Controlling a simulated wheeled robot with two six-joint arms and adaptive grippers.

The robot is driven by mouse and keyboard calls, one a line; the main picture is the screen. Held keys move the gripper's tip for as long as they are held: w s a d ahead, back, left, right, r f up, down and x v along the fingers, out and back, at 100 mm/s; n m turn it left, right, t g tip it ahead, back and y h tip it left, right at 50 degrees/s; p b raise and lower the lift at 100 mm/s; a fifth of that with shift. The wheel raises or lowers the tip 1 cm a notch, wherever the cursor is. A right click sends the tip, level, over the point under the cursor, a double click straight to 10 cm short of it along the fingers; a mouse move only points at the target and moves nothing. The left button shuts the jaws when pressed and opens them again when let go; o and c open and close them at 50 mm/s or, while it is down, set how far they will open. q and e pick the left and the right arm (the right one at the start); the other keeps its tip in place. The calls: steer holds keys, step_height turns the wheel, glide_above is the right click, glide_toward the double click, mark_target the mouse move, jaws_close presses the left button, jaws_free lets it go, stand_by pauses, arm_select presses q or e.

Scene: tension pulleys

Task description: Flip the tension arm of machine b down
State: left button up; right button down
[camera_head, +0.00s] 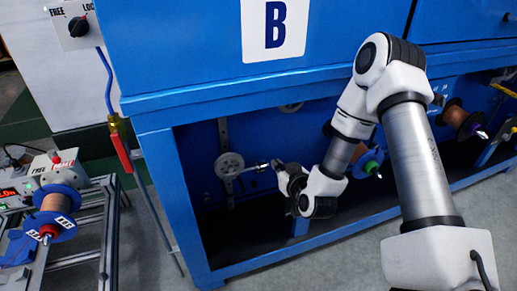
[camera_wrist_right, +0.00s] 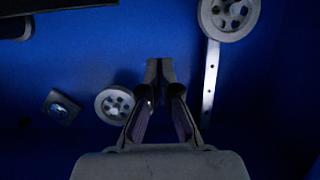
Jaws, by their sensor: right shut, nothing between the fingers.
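Machine B (camera_head: 230,88) is a blue cabinet with a white "B" label and an open bay below. In the bay, a grey tension arm (camera_head: 223,133) stands about upright as a flat bar, with a grey pulley (camera_head: 230,165) on it. In the right wrist view the bar (camera_wrist_right: 210,90) runs down from a large pulley (camera_wrist_right: 228,14) at the upper right. My right gripper (camera_head: 262,167) reaches into the bay just right of the pulley. In the wrist view its fingertips (camera_wrist_right: 160,72) are together and empty, left of the bar. Contact with the arm cannot be told. My left gripper is not seen.
A smaller pulley (camera_wrist_right: 114,104) and a square bracket (camera_wrist_right: 61,107) sit on the blue back wall. Spools (camera_head: 368,163) stand to the right in the bay. A spool bench (camera_head: 60,200) stands at far left.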

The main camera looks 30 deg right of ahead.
steer(key=s+a+f+n+g+y, duration=0.2)
steer(key=s+a+f+g, duration=0.1)
steer(key=s+a+f, duration=0.4)
steer(key=s+a+f+n+g+y, duration=0.1)
steer(key=s+a+f+n+g, duration=0.2)
steer(key=f, duration=0.6)
steer(key=s+a+f+m+g, duration=0.1)
steer(key=s+a+f+g, duration=0.2)
steer(key=s, duration=0.6)
steer(key=s+a+f+m+g, duration=0.1)
steer(key=s+f+m+g, duration=0.1)
steer(key=s+g, duration=0.5)
step_height(320, 180, up, 31)
steer(key=s+t+p, duration=0.1)
steer(key=s+p, duration=0.1)
steer(key=p, duration=2.9)
steer(key=shift+r+t+p, duration=0.2)
steer(key=shift+t+p, duration=0.1)
steer(key=shift+t, duration=0.1)
steer(key=shift+s+d, duration=0.1)
